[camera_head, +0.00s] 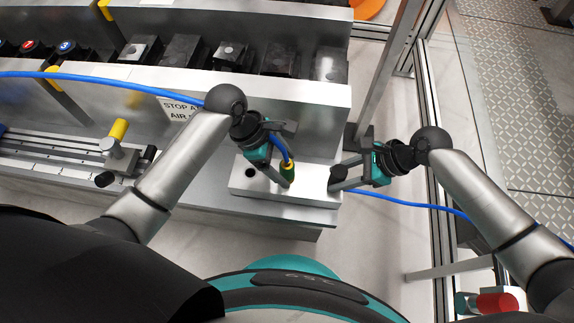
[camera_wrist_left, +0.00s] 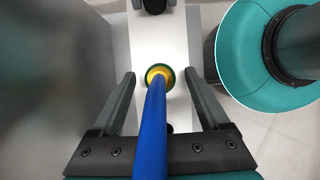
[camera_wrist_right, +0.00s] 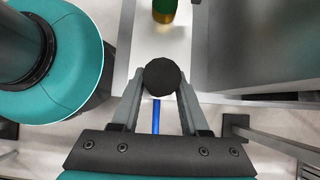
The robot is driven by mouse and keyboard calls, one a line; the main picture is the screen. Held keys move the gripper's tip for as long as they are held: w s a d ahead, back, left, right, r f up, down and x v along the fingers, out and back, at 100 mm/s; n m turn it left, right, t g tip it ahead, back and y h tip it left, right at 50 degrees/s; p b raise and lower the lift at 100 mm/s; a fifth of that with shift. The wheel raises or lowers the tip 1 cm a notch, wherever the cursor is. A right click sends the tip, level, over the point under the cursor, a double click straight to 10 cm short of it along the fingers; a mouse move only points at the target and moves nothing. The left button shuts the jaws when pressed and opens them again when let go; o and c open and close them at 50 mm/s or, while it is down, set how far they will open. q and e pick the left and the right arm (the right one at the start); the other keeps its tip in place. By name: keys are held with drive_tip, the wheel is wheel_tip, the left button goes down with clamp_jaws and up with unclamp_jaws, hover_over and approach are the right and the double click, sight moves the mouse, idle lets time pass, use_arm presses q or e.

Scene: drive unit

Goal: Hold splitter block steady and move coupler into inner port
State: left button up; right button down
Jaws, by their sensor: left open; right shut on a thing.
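The silver splitter block (camera_head: 310,197) lies on the bench ledge, with a dark open port (camera_head: 250,172) toward its left end. The green and brass coupler (camera_head: 288,173) stands upright on the block to the right of that port, with a blue hose from its top. My left gripper (camera_wrist_left: 160,78) is open, its fingers on either side of the coupler with gaps. My right gripper (camera_head: 337,179) is shut on the black knob (camera_wrist_right: 162,76) at the block's right end. The coupler's foot is hidden in the left wrist view; how deep it sits cannot be told.
A metal wall (camera_head: 310,105) stands close behind the block, with several dark blocks beyond it. A linear rail with a yellow-knobbed clamp (camera_head: 118,132) lies left. A frame post (camera_head: 388,70) rises behind my right arm. The blue hose (camera_head: 100,80) runs left.

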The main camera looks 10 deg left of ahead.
use_arm(q)
drive_tip(key=v, duration=1)
drive_tip(key=shift+r, duration=0.15)
use_arm(e)
drive_tip(key=shift+c, duration=1.7)
unclamp_jaws()
drive_tip(key=v, duration=1.2)
